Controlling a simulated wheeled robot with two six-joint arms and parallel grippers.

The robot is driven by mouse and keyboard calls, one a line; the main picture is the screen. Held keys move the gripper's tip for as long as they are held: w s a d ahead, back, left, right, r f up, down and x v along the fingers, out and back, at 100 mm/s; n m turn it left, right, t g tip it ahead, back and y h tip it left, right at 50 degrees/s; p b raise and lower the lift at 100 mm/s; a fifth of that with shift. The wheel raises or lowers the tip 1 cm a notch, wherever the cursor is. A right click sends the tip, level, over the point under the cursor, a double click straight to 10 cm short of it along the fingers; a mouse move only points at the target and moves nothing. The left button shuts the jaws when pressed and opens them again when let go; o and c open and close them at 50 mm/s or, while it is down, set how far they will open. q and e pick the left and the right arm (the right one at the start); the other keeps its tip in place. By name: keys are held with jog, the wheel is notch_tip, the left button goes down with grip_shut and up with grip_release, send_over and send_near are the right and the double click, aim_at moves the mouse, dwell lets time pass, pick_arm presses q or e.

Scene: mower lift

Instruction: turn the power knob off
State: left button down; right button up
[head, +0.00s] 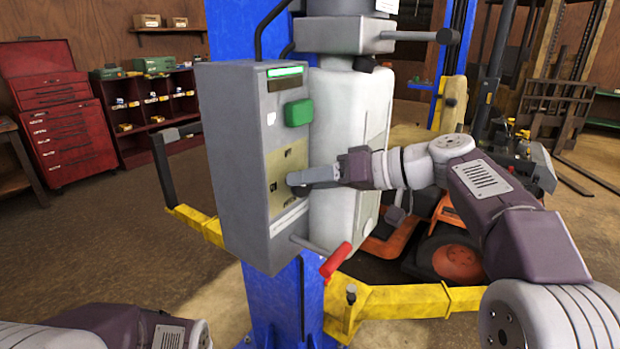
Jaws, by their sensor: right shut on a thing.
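A grey control box (225,150) is mounted on the blue lift post, its front face turned to the right. A tan plate (287,160) on that face carries small markings around the power knob, too small to read surely. My right gripper (294,180) reaches in from the right and is shut on the power knob at the plate. The fingers hide the knob, so its pointing direction cannot be told. A green button (298,112) and a lit green strip (285,71) are above the plate. Only part of my left arm shows at the lower left; its gripper is out of view.
A red-handled lever (335,262) sticks out below the box. A white tank (345,150) stands right behind it. Yellow lift arms (400,301) spread low from the blue post (285,300). An orange mower (450,250) is behind my right arm. Floor at left is open.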

jog(key=m+y, duration=0.1)
jog(key=m, duration=0.2)
jog(key=m+g+y, duration=0.1)
jog(key=m, duration=0.2)
jog(key=f+m+y, duration=0.1)
jog(key=m+y, duration=0.1)
jog(key=m, duration=0.1)
jog(key=shift+w+d, duration=0.2)
jog(key=shift+w, duration=0.05)
dwell(0.8)
jog(key=o, duration=1.3)
jog(key=shift+o, duration=0.2)
jog(key=v, duration=0.9)
jog(key=shift+w, duration=0.15)
jog(key=shift+f, duration=0.15)
